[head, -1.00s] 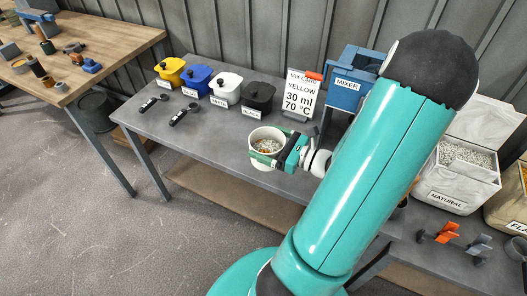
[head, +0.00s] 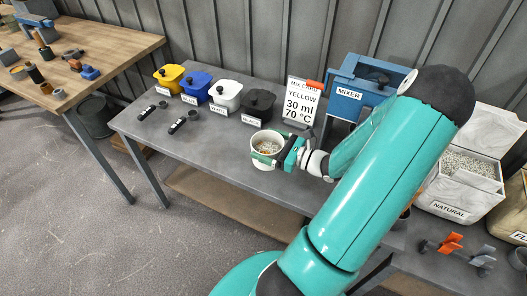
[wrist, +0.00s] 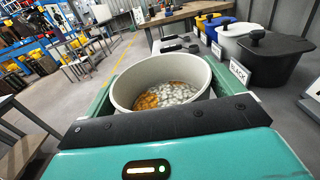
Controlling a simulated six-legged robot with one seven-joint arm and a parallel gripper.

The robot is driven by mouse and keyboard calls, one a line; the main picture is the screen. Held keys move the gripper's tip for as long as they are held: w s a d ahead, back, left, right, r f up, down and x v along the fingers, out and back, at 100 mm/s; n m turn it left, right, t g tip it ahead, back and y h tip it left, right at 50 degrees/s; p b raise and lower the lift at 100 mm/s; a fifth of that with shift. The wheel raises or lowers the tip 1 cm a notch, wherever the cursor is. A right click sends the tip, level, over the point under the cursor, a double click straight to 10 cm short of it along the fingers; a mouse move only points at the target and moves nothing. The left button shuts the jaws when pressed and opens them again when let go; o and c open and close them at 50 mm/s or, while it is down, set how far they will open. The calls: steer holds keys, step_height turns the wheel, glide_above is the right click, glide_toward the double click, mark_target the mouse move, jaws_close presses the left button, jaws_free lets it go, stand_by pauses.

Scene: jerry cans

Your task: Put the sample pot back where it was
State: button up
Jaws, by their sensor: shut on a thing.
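The sample pot (head: 265,148) is a white round cup with whitish and orange-yellow pellets in it. My gripper (head: 277,156) is shut on it, with green jaws on either side. The pot is upright near the front edge of the grey table, and I cannot tell whether it touches the top. In the wrist view the pot (wrist: 163,85) sits between the jaws, its lower part hidden by my gripper.
Yellow (head: 169,77), blue (head: 196,86), white (head: 226,95) and black (head: 258,104) lidded pots stand along the back. The mix card (head: 301,101) and blue mixer (head: 362,88) stand right of them. Two black scoops (head: 178,125) lie at the left. A natural pellet bin (head: 455,190) is at right.

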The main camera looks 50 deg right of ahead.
mark_target(263, 152)
steer(key=w+f, duration=0.1)
steer(key=w+d+f, duration=0.1)
steer(key=f, duration=0.1)
steer(key=shift+w+f, duration=0.2)
steer(key=shift+w, duration=0.15)
steer(key=shift+w+d+f, duration=0.15)
steer(key=shift+f, duration=1.55)
steer(key=shift+f, duration=0.15)
steer(key=o, duration=0.9)
steer(key=shift+r, duration=0.2)
steer(key=v, duration=1.2)
